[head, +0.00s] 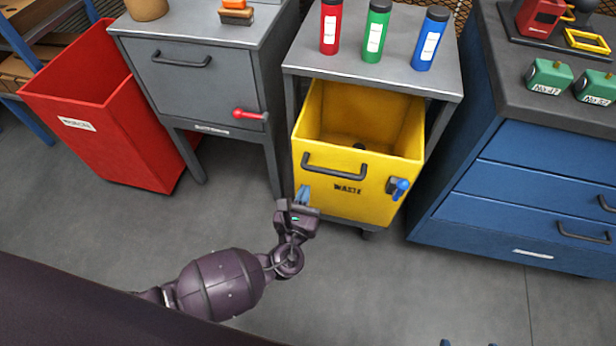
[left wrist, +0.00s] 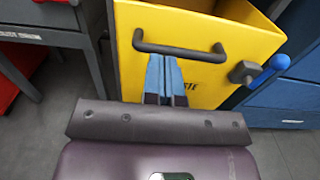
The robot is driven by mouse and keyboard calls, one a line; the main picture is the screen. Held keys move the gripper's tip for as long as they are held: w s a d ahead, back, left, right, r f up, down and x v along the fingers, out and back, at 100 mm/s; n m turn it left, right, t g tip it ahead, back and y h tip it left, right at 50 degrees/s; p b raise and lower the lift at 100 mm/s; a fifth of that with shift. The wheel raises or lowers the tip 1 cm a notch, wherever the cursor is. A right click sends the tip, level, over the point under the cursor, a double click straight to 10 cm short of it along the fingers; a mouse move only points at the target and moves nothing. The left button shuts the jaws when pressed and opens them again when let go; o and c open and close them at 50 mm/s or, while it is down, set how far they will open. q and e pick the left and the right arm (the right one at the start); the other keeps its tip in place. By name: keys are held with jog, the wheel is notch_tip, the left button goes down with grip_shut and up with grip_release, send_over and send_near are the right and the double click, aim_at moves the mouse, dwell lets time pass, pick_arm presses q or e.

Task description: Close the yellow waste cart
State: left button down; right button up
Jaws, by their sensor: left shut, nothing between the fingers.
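The yellow waste cart (head: 360,207) stands pulled partly out from under a grey bench, its open top showing in front of the bench edge. Its front has a dark bar handle (head: 335,173) and a blue-knobbed latch (head: 398,187) at the right. My left gripper (head: 303,195) is shut and empty, its blue fingertips close to the cart's front near the handle's left end. In the left wrist view the fingers (left wrist: 165,75) point at the front just below the handle (left wrist: 178,50); contact cannot be told. Two blue tips of my right gripper (head: 467,343) show apart at the bottom edge.
Red, green and blue bottles stand on the grey bench (head: 410,75) above the cart. A grey cabinet (head: 208,85) with a red lever and a red bin (head: 90,120) are to the left. Blue drawers (head: 520,190) stand close on the right. The floor in front is clear.

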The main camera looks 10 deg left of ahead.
aim_at(318, 146)
pick_arm(q)
jog(key=w+b, duration=0.2)
jog(key=w, duration=0.9)
jog(key=shift+w+f, duration=0.15)
jog(key=shift+w, duration=0.75)
pick_arm(e)
jog(key=shift+s+f, duration=0.1)
jog(key=shift+f, duration=0.55)
pick_arm(q)
jog(key=shift+w, duration=0.1)
pick_arm(e)
jog(key=shift+f, duration=0.15)
